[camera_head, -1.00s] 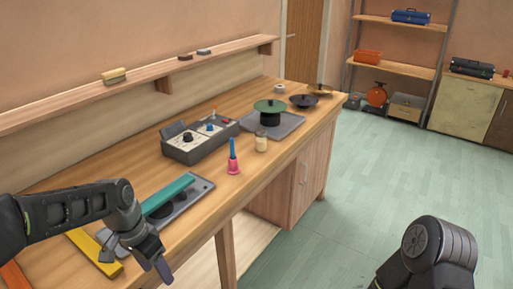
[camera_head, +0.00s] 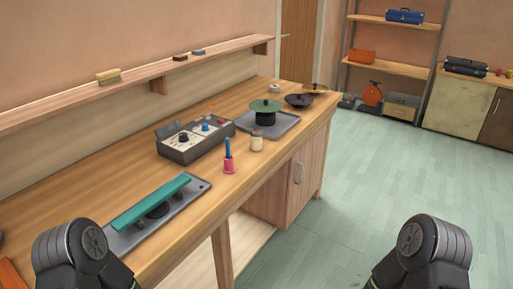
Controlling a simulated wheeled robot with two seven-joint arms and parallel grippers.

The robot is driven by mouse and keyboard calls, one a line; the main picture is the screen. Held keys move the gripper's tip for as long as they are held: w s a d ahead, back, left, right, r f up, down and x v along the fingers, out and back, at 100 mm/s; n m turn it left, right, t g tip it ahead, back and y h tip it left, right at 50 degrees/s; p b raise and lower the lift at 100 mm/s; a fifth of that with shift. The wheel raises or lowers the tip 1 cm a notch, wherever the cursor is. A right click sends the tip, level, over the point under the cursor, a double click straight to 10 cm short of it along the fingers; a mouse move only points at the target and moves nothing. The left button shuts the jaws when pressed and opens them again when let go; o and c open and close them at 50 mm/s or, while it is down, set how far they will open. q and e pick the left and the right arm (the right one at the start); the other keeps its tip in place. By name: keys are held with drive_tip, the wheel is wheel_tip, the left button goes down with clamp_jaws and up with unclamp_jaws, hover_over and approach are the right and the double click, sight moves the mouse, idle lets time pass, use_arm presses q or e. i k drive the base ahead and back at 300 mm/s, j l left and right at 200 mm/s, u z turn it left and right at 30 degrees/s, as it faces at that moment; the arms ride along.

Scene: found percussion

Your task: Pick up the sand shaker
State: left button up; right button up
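Nothing touches the jar. Only dark upper parts of my two arms show at the bottom of the view; neither gripper is in view.
A grey control box (camera_head: 193,146) stands behind the bell. Right of the jar is a grey tray (camera_head: 283,127) with a green disc (camera_head: 265,105) on a black base. A teal bar (camera_head: 151,203) lies at front left. Floor (camera_head: 385,190) on the right is clear.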

sight(255, 134)
drive_tip(key=l+u, duration=0.1)
drive_tip(key=u, duration=0.7)
drive_tip(key=l+u, duration=0.7)
drive_tip(key=l, duration=0.25)
drive_tip(key=k+l+u, duration=0.1)
drive_tip(key=l+u, duration=0.25)
drive_tip(key=k+l, duration=0.1)
drive_tip(key=l, duration=0.5)
drive_tip(key=k+l, duration=0.15)
drive_tip(key=l, duration=0.15)
